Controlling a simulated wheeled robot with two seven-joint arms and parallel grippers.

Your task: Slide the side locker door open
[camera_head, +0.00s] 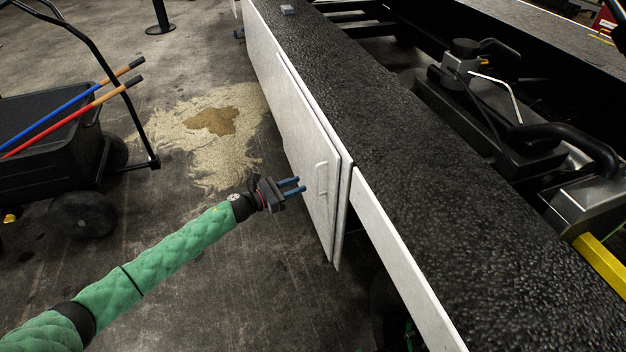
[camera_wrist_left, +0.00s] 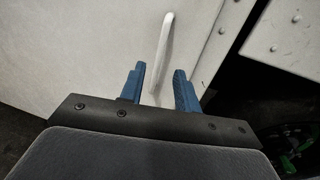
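The side locker door (camera_head: 305,146) is a white panel on the side of the loader, and it has a slim white handle (camera_head: 321,178) near its right end. My left gripper (camera_head: 298,187) is just left of the handle in the head view. In the left wrist view my left gripper (camera_wrist_left: 158,83) has its two blue fingers apart, with the white handle (camera_wrist_left: 165,45) showing between and beyond them. The fingers do not visibly grip it. The door surface (camera_wrist_left: 95,45) fills the upper left of the wrist view. My right gripper is not in view.
A black textured deck (camera_head: 400,190) runs along the loader above the door. A black cart (camera_head: 50,135) with blue and red-handled tools stands at left. A pale spill (camera_head: 205,130) lies on the concrete floor. A riveted white panel (camera_wrist_left: 290,35) lies right of the door.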

